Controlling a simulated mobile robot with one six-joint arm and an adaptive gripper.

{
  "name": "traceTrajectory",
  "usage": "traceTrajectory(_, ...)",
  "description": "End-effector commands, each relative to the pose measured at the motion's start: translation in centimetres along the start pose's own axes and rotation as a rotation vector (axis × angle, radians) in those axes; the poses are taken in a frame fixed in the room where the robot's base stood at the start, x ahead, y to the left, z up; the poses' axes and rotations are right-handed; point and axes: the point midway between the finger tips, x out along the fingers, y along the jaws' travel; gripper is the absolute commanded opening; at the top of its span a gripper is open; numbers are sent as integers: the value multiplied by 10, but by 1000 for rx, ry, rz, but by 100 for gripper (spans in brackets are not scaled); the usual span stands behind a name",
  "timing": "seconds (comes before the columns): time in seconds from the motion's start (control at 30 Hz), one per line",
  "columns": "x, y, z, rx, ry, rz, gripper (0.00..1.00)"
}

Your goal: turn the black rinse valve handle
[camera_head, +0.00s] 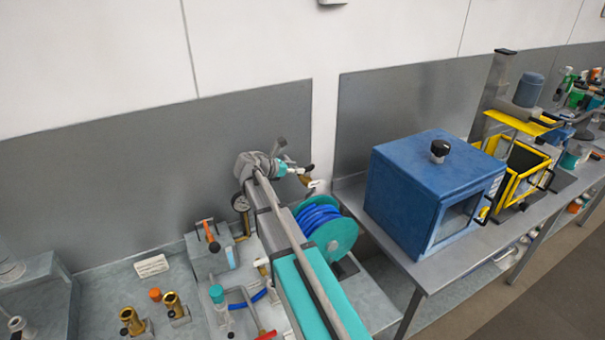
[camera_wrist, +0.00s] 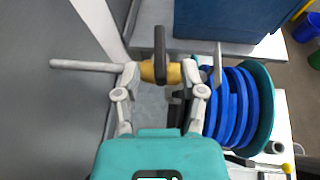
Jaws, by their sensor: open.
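The black rinse valve handle (camera_wrist: 160,45) is a short dark bar on a yellow brass valve body (camera_wrist: 168,73). In the wrist view the handle stands upright in the picture, pointing away from my gripper. My gripper (camera_wrist: 161,76) is open, with one grey finger on each side of the brass body. I cannot tell whether the fingers touch it. In the head view my gripper (camera_head: 300,172) is at the brass valve (camera_head: 307,181), beside the wall panel. The black handle (camera_head: 310,168) shows there only as a small dark piece.
A grey pipe (camera_wrist: 85,65) sticks out left of the valve. A teal reel with blue hose (camera_head: 327,225) stands close on the right. A blue box (camera_head: 415,190) sits on the bench (camera_head: 440,268) beyond. Brass fittings (camera_head: 133,322) and an orange-handled box (camera_head: 212,255) stand at left.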

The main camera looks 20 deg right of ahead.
Motion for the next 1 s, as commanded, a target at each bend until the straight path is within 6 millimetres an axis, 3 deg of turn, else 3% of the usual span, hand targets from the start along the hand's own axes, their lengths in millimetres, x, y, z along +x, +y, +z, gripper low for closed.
traceTrajectory(0.1,19,0,-2,1,0,-2,53)
traceTrajectory(0.33,42,0,-1,0,0,-2,53)
traceTrajectory(0.8,48,0,0,0,0,-1,53)
traceTrajectory(1.0,48,0,0,0,0,-1,16)
